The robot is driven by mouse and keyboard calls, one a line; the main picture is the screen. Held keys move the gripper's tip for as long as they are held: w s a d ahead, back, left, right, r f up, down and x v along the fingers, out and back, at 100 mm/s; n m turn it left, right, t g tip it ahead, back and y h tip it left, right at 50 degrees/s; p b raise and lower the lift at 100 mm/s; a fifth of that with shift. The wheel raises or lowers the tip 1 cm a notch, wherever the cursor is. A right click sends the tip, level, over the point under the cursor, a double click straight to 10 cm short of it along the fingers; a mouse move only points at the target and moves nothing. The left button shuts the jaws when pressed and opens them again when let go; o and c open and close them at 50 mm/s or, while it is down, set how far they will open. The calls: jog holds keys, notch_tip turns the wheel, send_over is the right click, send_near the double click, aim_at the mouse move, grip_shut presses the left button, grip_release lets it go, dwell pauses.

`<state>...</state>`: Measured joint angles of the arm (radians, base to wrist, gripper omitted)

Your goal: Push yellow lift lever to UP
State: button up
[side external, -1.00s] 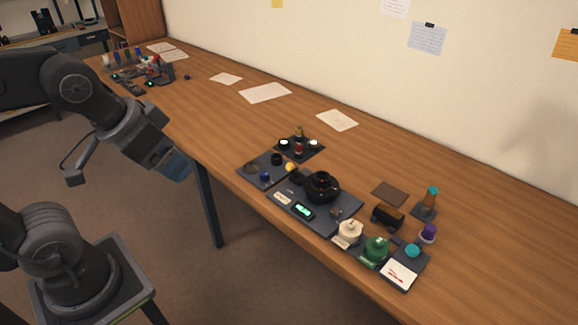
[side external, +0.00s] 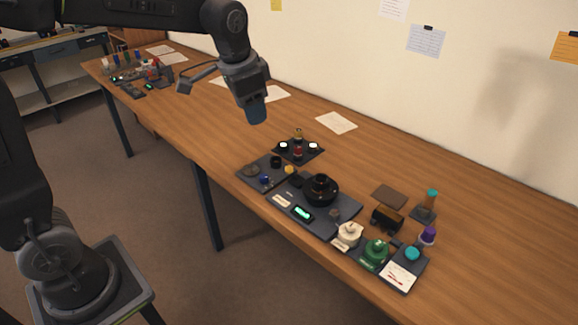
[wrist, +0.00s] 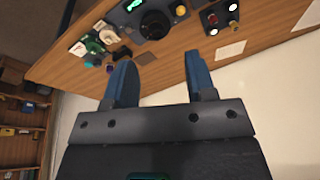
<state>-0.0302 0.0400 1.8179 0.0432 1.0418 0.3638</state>
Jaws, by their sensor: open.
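A small yellow knob (side external: 289,169) stands at the right side of a dark tray (side external: 249,178) on the bench; it may be the lift lever's tip. It also shows in the wrist view (wrist: 181,10), near the top edge. Its UP marking is too small to read. A black round lens unit (side external: 321,188) sits on a dark base just right of it. My gripper (side external: 256,114) hangs above the bench, behind and left of the trays, apart from everything. In the wrist view its two blue fingers (wrist: 158,62) are spread and empty.
A dark stand with small round parts (side external: 299,148) is behind the knob. A lit green display (side external: 303,213), a white pot (side external: 350,233) and a green pot (side external: 376,250) line the front edge. Papers (side external: 337,122) lie near the wall.

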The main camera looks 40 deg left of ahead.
jog(key=w+f+m+g, duration=0.1)
jog(key=w+f, duration=0.3)
jog(key=w, duration=0.3)
jog(key=m+g, duration=0.1)
jog(key=m, duration=0.1)
send_over(291, 173)
notch_tip(291, 173, down, 7)
jog(key=f, duration=0.9)
jog(key=a+f, duration=0.1)
jog(key=f, duration=0.3)
jog(key=shift+w+f, duration=0.15)
jog(key=shift+f, duration=0.2)
grip_shut()
